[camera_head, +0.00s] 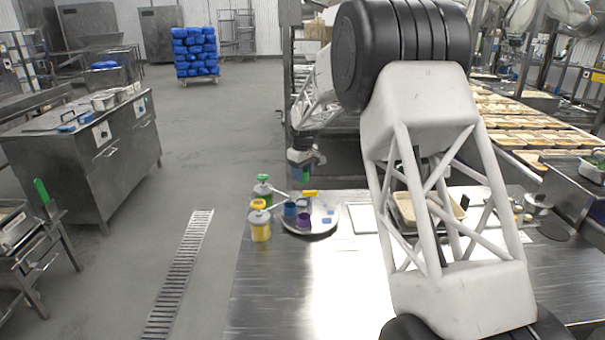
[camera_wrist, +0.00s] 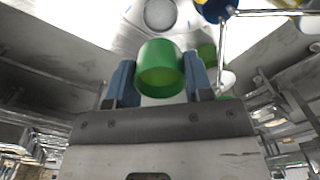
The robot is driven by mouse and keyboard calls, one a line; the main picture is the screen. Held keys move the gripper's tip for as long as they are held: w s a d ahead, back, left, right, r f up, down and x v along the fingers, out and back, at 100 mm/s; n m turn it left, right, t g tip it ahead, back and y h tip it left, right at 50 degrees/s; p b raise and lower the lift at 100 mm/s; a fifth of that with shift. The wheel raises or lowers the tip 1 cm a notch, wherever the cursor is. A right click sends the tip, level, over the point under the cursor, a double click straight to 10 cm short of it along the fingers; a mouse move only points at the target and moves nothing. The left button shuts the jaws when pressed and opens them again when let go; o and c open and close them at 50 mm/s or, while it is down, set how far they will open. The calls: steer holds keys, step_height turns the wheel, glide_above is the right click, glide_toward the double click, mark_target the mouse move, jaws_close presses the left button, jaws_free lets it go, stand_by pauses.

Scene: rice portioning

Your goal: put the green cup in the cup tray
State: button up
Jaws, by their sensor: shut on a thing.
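My gripper (camera_head: 303,158) is shut on the green cup (camera_wrist: 160,68). In the wrist view the cup sits between the two blue fingers, and its open rim shows. In the head view the gripper and cup hang above the back left of the steel table, over a round metal tray (camera_head: 326,229). The cup is apart from the tray. A blue cup (camera_head: 290,208) and a purple cup (camera_head: 304,222) stand on the tray, with small blue pieces (camera_head: 328,220) at its right.
A yellow bottle (camera_head: 260,231) and a green-topped bottle (camera_head: 262,187) stand left of the tray. A tan tray (camera_head: 404,208) lies to the right, partly behind my arm. The steel table's front left (camera_head: 300,290) is clear.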

steer(key=shift+d, duration=0.1)
steer(key=s+d+r+m, duration=0.2)
steer(key=s+d+m, duration=0.2)
steer(key=d, duration=0.3)
steer(key=s+d+r+m, duration=0.3)
steer(key=s+d, duration=0.1)
steer(key=d, duration=0.3)
steer(key=s+d+f+n, duration=0.2)
steer(key=s+f, duration=0.2)
steer(key=s+d+f+n, duration=0.2)
steer(key=s+f, duration=0.1)
steer(key=s, duration=0.2)
steer(key=s+d+f+n, duration=0.3)
steer(key=s+f, duration=0.1)
steer(key=s, duration=0.1)
steer(key=shift+s+f, duration=0.2)
steer(key=shift+f, duration=0.15)
steer(key=shift+w, duration=0.15)
glide_above(367, 217)
steer(key=shift+f, duration=0.75)
steer(key=shift+f, duration=0.1)
steer(key=shift+f, duration=1.65)
